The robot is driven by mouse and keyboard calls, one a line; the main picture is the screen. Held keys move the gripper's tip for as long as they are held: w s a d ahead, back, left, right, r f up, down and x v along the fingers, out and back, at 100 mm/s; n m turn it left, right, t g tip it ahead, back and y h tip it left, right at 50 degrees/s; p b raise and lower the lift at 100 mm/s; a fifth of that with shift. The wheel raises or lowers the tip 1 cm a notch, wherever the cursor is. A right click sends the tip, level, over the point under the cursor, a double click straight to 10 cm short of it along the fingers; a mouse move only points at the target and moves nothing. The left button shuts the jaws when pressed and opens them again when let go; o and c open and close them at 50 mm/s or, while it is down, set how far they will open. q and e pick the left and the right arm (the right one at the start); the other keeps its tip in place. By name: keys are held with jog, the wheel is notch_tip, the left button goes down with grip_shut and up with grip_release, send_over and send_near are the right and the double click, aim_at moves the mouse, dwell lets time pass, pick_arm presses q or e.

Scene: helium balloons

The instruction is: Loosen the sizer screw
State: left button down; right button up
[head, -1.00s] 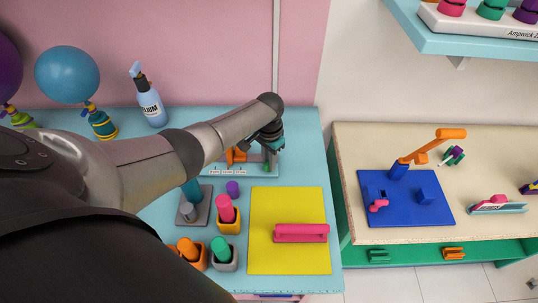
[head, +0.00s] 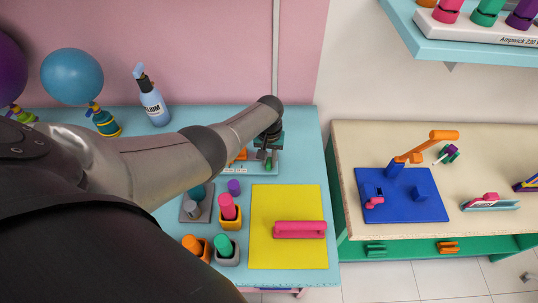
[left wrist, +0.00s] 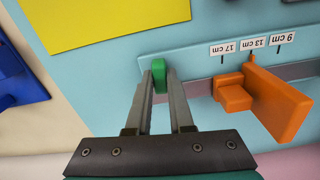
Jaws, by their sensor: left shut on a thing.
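The sizer (left wrist: 205,65) is a pale blue board with a grey slot, an orange sliding stop (left wrist: 275,98) and labels reading 17, 13 and 9 cm. A green screw knob (left wrist: 159,70) stands at its end, left of the 17 cm label in the left wrist view. My left gripper (left wrist: 160,80) is shut on this knob, one finger on each side. In the head view the sizer (head: 262,173) lies at the back right of the blue table, partly hidden by my left arm and gripper (head: 267,158). My right gripper is not in view.
A yellow mat (head: 290,255) with a pink-handled tool (head: 299,229) lies in front of the sizer. Coloured bottles in cups (head: 229,212) stand left of it. A helium bottle (head: 152,102) and a blue balloon (head: 70,75) are at the back. A beige table (head: 400,140) stands right.

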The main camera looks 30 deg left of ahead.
aim_at(269, 161)
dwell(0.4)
pick_arm(q)
jog(key=c, duration=0.8)
grip_release()
jog(key=shift+r+p, duration=0.4)
jog(key=shift+r, duration=0.2)
notch_tip(269, 161, up, 4)
jog(key=shift+p, duration=1.15)
notch_tip(269, 161, up, 10)
jog(key=shift+d, duration=0.1)
